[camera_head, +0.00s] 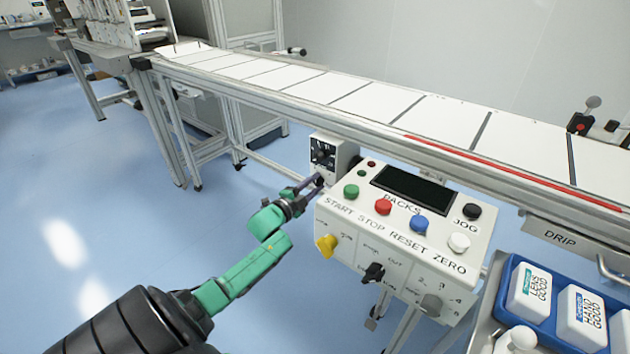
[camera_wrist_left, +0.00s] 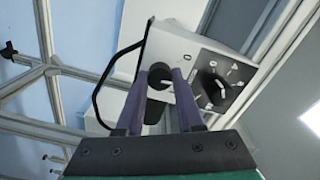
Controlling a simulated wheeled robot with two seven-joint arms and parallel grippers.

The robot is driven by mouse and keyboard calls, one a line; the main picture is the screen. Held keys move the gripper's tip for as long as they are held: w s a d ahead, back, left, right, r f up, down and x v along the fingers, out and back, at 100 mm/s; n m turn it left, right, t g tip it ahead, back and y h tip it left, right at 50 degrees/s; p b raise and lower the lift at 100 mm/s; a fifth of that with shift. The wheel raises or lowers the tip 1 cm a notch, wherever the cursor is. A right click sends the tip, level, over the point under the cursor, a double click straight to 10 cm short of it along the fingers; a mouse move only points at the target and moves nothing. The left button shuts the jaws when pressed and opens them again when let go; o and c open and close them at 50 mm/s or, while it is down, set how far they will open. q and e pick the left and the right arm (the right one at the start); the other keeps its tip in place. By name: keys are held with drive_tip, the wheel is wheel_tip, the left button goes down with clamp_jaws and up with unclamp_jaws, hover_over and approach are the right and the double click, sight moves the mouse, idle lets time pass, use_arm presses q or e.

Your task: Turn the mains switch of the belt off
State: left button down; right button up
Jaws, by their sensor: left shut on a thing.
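A small pale switch box (camera_head: 345,152) hangs under the belt's rail, left of the control panel. Its dark front plate carries a black rotary knob (camera_head: 321,155). In the left wrist view the box (camera_wrist_left: 178,42) is tilted, and the knob (camera_wrist_left: 212,87) with white marks around it sits right of the fingers. My left gripper (camera_head: 318,182) is at the box's lower edge. In the left wrist view its two purple fingers (camera_wrist_left: 160,78) stand either side of a dark round part on the box and are shut on it. My right gripper is not in view.
The belt (camera_head: 370,103) runs above. A blue tray (camera_head: 507,287) with white containers is at lower right. Open floor lies left.

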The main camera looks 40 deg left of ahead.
use_arm(q)
drive_tip(key=n+p, duration=0.1)
drive_tip(key=n, duration=0.1)
drive_tip(key=shift+r+n, duration=0.1)
drive_tip(key=shift+n, duration=0.3)
drive_tip(key=shift+n+p, duration=0.75)
drive_tip(key=shift+n, duration=1.65)
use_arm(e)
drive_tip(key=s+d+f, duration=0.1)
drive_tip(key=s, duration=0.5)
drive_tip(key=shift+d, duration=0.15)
use_arm(q)
drive_tip(key=c, duration=0.5)
unclamp_jaws()
drive_tip(key=shift+c, duration=0.2)
